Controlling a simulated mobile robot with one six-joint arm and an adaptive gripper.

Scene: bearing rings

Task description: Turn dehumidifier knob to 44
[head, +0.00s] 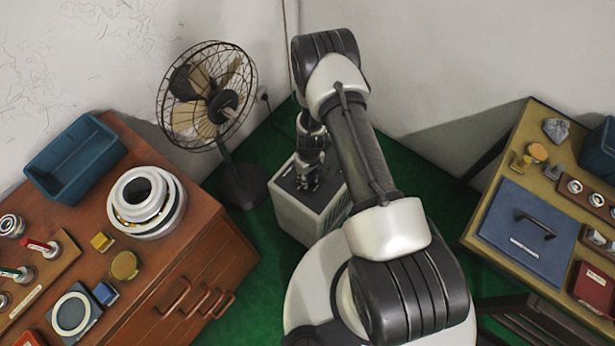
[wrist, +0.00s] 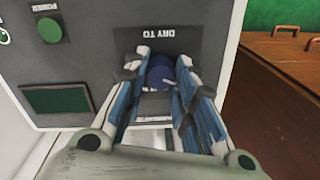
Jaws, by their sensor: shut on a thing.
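The dehumidifier (head: 287,210) is a pale box with a grey top panel, standing on the green floor in the head view. In the wrist view its panel (wrist: 95,70) fills the left and middle. A dark plate (wrist: 210,45) reads "DRY TO", upside down. The knob (wrist: 158,75) is dark blue and sits between my fingers. My gripper (wrist: 160,68) is shut on the knob; in the head view it reaches the box top (head: 307,184). The fingers hide most of the knob and its scale, so I cannot read the setting.
A green POWER button (wrist: 49,30) and a dark green display (wrist: 56,99) are on the panel. A wooden cabinet (head: 215,250) is left, and a bench (head: 480,215) is right.

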